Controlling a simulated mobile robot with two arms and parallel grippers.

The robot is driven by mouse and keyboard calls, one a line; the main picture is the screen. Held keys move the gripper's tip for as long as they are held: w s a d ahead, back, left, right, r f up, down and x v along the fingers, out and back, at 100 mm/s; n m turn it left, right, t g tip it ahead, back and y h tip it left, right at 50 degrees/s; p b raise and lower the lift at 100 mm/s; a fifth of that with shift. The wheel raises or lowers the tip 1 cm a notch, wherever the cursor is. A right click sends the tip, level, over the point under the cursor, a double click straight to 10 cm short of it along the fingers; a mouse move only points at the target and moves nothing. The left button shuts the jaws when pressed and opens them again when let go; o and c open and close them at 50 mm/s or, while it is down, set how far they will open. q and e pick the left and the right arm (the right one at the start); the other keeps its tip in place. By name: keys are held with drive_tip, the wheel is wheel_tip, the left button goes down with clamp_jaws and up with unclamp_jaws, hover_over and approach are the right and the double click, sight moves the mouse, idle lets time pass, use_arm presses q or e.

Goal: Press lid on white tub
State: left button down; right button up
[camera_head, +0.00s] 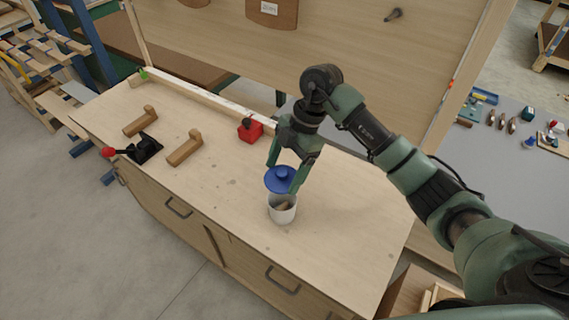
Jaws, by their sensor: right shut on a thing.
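The white tub (283,214) stands upright on the workbench. Its mouth is partly uncovered and something brown shows inside. My right gripper (283,178) points down over the tub, with its fingers shut on the blue lid (280,181). The lid is above the tub's back rim, a little tilted, and does not cover the whole mouth. I cannot tell whether the lid touches the rim. My left gripper is not in view.
The wooden workbench (225,206) has a red block with a dark knob (249,131), two wooden handles (184,148) and a black clamp with a red knob (146,149) on its left part. A tall wooden panel (340,70) stands behind. The bench around the tub is clear.

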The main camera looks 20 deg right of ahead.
drive_tip(key=shift+f, duration=0.5)
drive_tip(key=shift+f+b, duration=0.4)
drive_tip(key=shift+b, duration=0.2)
wheel_tip(320, 180, down, 3)
drive_tip(key=b, duration=0.3)
drive_tip(key=shift+f, duration=0.15)
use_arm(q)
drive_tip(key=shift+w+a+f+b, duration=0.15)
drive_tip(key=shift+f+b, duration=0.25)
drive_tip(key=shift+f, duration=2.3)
use_arm(e)
drive_tip(key=shift+f, duration=1)
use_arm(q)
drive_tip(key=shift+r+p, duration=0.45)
use_arm(e)
drive_tip(key=shift+f, duration=0.4)
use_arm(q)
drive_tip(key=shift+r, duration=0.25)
